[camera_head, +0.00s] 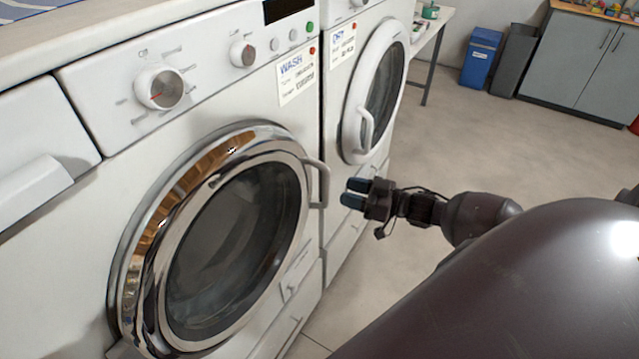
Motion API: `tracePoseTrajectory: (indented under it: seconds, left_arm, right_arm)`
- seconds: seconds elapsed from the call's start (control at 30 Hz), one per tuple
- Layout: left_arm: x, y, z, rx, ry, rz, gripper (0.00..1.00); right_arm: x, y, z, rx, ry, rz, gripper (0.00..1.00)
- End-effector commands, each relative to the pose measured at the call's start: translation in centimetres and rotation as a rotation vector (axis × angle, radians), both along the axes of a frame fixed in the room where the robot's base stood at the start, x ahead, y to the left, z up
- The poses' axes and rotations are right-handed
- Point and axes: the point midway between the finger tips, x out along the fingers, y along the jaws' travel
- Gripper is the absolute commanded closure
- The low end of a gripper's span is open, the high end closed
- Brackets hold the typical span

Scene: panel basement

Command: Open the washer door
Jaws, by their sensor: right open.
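The washer (80,239) is the white machine at the left, marked by a "WASH" label (297,76). Its round door (232,255) has a chrome ring and dark glass and looks shut. The door's handle (322,183) is a light vertical bar on the right side of the ring. My right gripper (349,192) is open, its two dark fingers pointing left toward the handle. It is a little to the right of the handle and appears apart from it. My left gripper is not in view.
A white dryer (338,97) with a round door (378,90) and handle stands right beside the washer. A blue bin (481,57), a dark grey bin (513,60) and a grey cabinet (578,60) stand at the back. The floor (490,145) between is clear.

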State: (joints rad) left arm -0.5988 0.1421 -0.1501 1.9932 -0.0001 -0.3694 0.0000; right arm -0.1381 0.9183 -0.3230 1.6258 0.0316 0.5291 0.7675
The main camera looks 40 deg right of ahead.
Motion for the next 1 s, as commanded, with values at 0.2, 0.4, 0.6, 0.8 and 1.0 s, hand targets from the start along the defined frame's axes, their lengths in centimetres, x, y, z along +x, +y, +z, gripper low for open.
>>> tracePoseTrajectory:
  seconds: [0.2, 0.4, 0.6, 0.8, 1.0]
  left_arm:
    - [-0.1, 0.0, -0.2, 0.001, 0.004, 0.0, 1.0]
    - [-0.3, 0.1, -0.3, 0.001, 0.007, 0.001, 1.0]
    - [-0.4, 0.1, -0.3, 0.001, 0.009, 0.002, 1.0]
    - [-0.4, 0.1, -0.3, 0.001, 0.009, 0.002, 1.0]
    - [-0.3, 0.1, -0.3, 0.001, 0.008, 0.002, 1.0]
  right_arm:
    - [3.3, 2.2, 0.1, 0.001, -0.003, 0.001, 0.55]
    - [5.6, 3.7, 0.0, 0.0, -0.001, 0.0, 0.55]
    - [6.7, 4.5, 0.0, -0.001, 0.0, -0.002, 0.55]
    - [6.9, 4.6, -0.1, -0.002, 0.001, -0.002, 0.55]
    - [6.9, 4.6, 0.0, -0.002, 0.001, -0.001, 0.65]
